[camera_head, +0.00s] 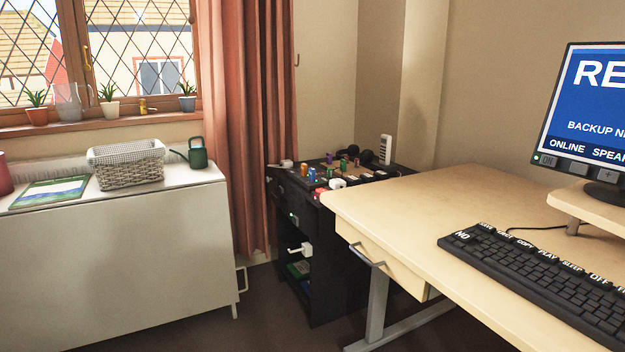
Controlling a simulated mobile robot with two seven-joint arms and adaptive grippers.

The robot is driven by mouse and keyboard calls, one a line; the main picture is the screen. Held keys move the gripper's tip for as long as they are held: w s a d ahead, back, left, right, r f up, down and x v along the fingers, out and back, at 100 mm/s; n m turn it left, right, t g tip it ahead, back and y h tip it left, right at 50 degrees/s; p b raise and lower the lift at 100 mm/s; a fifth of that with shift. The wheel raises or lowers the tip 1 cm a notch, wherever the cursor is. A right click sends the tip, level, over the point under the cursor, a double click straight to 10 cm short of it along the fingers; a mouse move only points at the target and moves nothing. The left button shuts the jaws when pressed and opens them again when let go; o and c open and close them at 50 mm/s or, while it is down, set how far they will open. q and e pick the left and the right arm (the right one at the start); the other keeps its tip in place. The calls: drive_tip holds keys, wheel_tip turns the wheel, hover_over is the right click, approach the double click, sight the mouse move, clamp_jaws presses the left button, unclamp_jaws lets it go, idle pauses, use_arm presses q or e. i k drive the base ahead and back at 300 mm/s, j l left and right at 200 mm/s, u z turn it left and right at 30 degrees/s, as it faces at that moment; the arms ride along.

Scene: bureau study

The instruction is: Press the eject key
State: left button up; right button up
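A black keyboard (535,285) lies on the light wooden desk (440,205) at the right and runs out of the picture at the lower right. Large white labels stand along its back row; I can read COPY, PLAY, SLEEP and OFF, and NO on a key at the left end. Other labels are too small or cut off. I cannot make out a key marked eject. Neither of my grippers is in view.
A monitor (585,110) with a blue screen stands on a wooden riser (590,208) behind the keyboard. A black cabinet (335,270) holding small items stands left of the desk. A white table (110,255) with a basket (128,168) is at left. Dark floor lies between.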

sight(503, 236)
drive_tip(key=i+j, duration=0.25)
drive_tip(key=z, duration=1.35)
